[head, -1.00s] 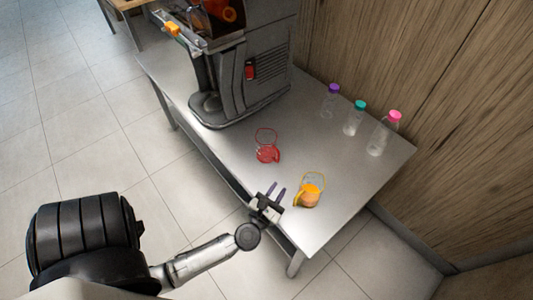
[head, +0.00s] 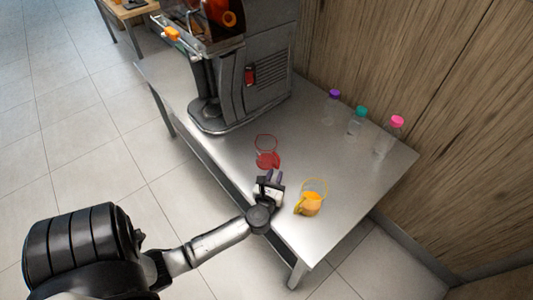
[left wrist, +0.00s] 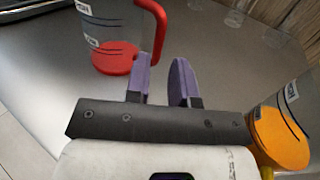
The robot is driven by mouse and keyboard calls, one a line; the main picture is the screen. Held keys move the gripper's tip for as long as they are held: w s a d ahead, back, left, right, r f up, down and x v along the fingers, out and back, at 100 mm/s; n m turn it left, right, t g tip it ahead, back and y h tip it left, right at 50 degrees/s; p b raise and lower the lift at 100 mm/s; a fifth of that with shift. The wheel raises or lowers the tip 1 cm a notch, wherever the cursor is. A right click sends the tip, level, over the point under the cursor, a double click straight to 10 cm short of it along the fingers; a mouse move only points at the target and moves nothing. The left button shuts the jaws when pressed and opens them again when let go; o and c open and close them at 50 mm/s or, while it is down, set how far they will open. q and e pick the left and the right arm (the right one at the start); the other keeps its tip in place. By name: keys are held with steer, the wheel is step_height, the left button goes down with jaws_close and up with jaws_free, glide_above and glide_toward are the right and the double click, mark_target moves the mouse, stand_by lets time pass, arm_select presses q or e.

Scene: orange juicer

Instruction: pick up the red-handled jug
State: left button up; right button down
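The red-handled jug (head: 266,158) stands upright on the metal table, in front of the juicer. It is clear with a red base and handle, and it looks empty. In the left wrist view the jug (left wrist: 112,38) is at the upper left, its handle side towards my fingers. My left gripper (head: 275,176) is just on the near side of the jug, low over the table. Its purple fingers (left wrist: 163,75) are apart with nothing between them. The left finger overlaps the jug's base in the wrist view; I cannot tell if they touch. My right gripper is not in view.
A yellow-handled jug (head: 309,204) with orange juice stands close to the right of my gripper. The large juicer (head: 245,80) stands behind and left. Several capped bottles (head: 357,121) line the back by the wooden wall. The table's right part (head: 345,185) is clear.

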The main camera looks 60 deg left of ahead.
mark_target(278, 166)
arm_select(q)
steer(key=shift+b+x, duration=0.7)
steer(key=shift+x, duration=1.9)
steer(key=shift+s+a+f, duration=0.1)
steer(key=shift+s, duration=0.05)
jaws_close()
